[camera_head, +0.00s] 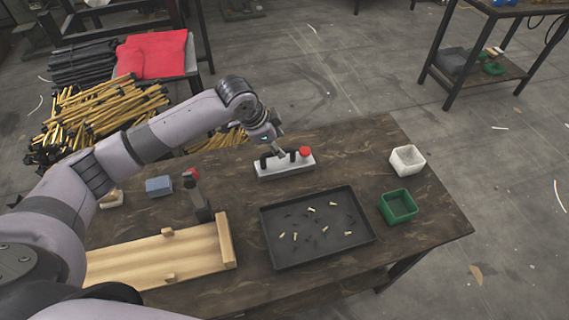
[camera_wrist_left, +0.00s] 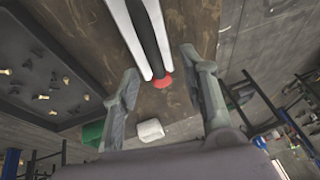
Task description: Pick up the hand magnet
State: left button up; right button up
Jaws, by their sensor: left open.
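The hand magnet (camera_head: 287,166) is a pale flat bar with a black handle on top and a red knob at its right end. It lies on the dark wooden table behind the tray. In the left wrist view the magnet (camera_wrist_left: 138,35) runs between my fingers, with its red knob near the fingertips. My left gripper (camera_head: 276,148) is open and over the magnet's handle; its two fingers also show in the left wrist view (camera_wrist_left: 160,68), one on each side. I cannot tell whether they touch it. My right gripper is not in view.
A dark tray (camera_head: 268,232) with small scattered pieces stands in front of the magnet. A green bin (camera_head: 398,208) and a white bin (camera_head: 407,160) stand to the right. A wooden board (camera_head: 160,260), a blue block (camera_head: 159,187) and a red-topped tool (camera_head: 202,208) are left.

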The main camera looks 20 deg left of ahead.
aim_at(284, 150)
pick_arm(q)
jog(key=x, duration=0.5)
jog(key=shift+s+d, duration=0.1)
jog(key=shift+d, duration=0.25)
grip_shut()
jog(key=shift+s, duration=0.1)
dwell(0.6)
